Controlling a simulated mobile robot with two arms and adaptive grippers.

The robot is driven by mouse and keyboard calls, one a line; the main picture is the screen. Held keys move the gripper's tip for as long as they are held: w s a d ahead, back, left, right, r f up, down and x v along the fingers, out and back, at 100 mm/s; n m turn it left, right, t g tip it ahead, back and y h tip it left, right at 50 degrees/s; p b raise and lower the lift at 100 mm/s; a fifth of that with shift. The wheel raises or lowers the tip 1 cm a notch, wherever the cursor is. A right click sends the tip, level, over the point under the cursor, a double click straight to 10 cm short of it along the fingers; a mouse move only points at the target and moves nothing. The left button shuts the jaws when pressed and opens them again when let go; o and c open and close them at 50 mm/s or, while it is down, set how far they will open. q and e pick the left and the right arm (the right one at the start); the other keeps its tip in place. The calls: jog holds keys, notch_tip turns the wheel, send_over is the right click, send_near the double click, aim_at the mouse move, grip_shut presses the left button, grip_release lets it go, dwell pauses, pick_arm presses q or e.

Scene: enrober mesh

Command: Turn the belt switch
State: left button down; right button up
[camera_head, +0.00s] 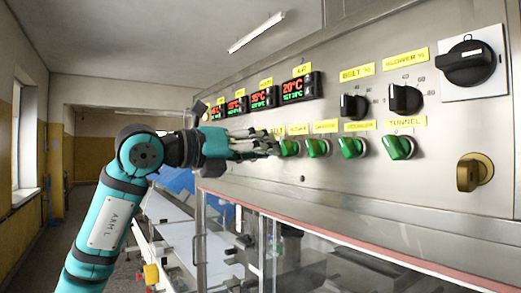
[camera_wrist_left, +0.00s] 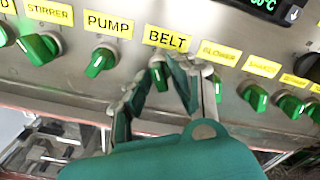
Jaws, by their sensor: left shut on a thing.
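The belt switch (camera_wrist_left: 157,72) is a small green knob under the yellow BELT label (camera_wrist_left: 168,39) on the steel panel. My left gripper (camera_wrist_left: 168,66) is shut on it, with one finger on each side, and the fingers hide much of the knob. In the head view my left gripper (camera_head: 274,143) reaches the panel from the left and covers the belt switch. The knob's exact angle is hard to tell. My right gripper is not in view.
Green knobs sit close on both sides: the pump switch (camera_wrist_left: 100,62) left, the blower switch (camera_wrist_left: 217,86) right. Further right are the tunnel switch (camera_head: 398,147), black dials (camera_head: 405,98) and a brass knob (camera_head: 474,172). Red displays (camera_head: 299,88) are above; a glazed cover (camera_head: 330,255) is below.

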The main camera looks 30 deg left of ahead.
pick_arm(q)
jog(key=c, duration=1.4)
grip_release()
jog(key=shift+o, duration=0.2)
jog(key=shift+s+a, duration=0.1)
jog(key=v, duration=1.1)
jog(key=shift+s, duration=0.45)
